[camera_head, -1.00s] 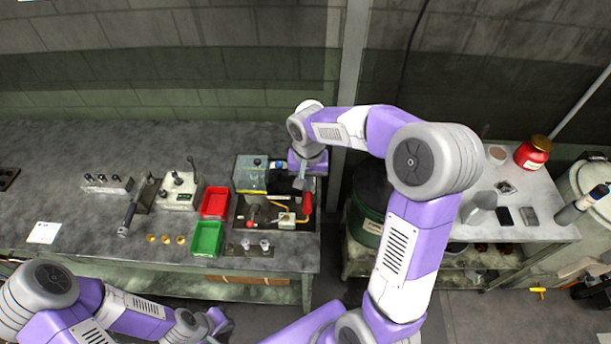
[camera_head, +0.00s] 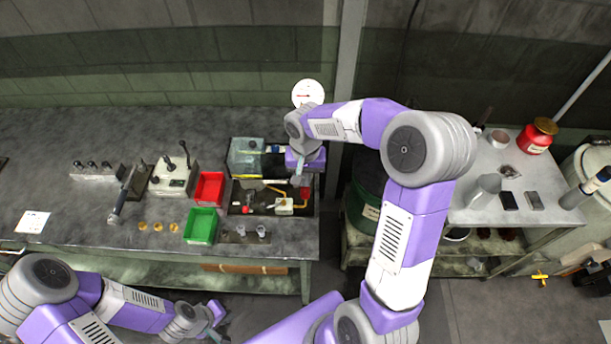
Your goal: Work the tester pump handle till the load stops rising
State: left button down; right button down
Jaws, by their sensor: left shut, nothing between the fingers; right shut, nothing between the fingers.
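The tester (camera_head: 314,211) stands at the right end of the bench, a dark open frame with yellow and red parts inside. Its round white gauge (camera_head: 308,93) shows behind my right wrist; the needle is too small to read. A red grip, seemingly the pump handle (camera_head: 305,194), shows just below my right gripper, partly hidden. My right gripper (camera_head: 297,183) is shut and empty, pointing down at or just above that grip; I cannot tell whether they touch. My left gripper (camera_head: 218,318) is shut and empty in front of the bench, well away from the tester.
A red tray (camera_head: 209,188) and a green tray (camera_head: 201,226) sit left of the tester. Small cups (camera_head: 261,231) stand at its front. A side table (camera_head: 530,212) with a red jar (camera_head: 537,136) is at the right, past a green drum (camera_head: 362,211).

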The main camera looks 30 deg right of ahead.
notch_tip(320, 180, down, 9)
jog(key=b, duration=0.7)
dwell(0.6)
notch_tip(320, 180, up, 11)
jog(key=p, duration=0.8)
jog(key=shift+f, duration=0.2)
dwell(0.9)
